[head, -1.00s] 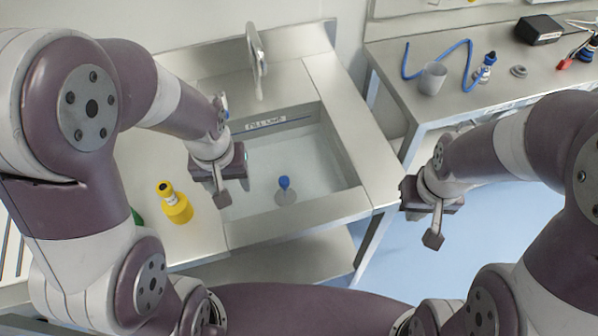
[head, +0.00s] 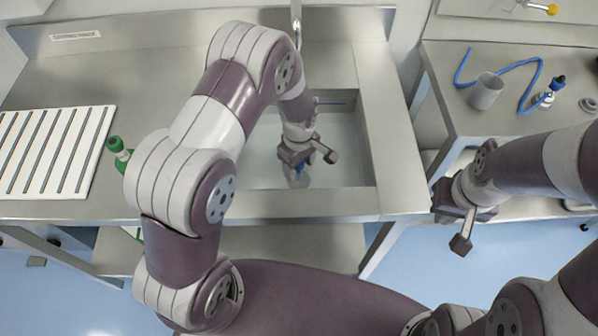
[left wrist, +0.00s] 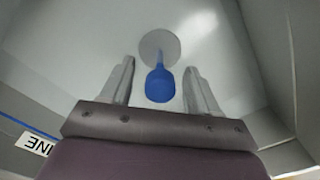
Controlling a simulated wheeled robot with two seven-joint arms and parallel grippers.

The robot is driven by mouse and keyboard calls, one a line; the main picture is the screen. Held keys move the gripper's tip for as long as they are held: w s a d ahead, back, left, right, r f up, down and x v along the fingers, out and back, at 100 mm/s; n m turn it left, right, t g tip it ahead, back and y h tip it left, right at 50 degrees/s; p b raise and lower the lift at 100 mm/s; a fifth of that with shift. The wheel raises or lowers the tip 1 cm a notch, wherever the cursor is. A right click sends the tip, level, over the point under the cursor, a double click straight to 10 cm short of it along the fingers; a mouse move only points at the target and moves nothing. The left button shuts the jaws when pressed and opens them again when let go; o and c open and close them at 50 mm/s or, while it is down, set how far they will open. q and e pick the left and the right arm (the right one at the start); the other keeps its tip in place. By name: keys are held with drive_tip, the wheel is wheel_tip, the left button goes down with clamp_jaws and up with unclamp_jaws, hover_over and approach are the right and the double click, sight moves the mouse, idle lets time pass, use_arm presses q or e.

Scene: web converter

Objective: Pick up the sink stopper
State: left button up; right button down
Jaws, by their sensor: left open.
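The sink stopper is a blue knob on a thin stem over a grey disc. It stands on the floor of the sink basin (head: 345,165). In the left wrist view the blue knob of the sink stopper (left wrist: 160,85) appears between my two fingers, with clear space on both sides. My left gripper (left wrist: 160,78) is open and empty, pointing down into the sink. In the head view my left gripper (head: 310,157) covers much of the sink stopper (head: 298,181). My right gripper (head: 460,228) hangs right of the sink, away from the stopper; its jaw gap is unclear.
The basin walls and the faucet (head: 296,22) stand close around my left arm. A grey cup (head: 487,91), blue tube and small bottle (head: 548,93) are on the right table.

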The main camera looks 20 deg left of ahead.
use_arm(q)
drive_tip(key=shift+f, duration=0.35)
clamp_jaws()
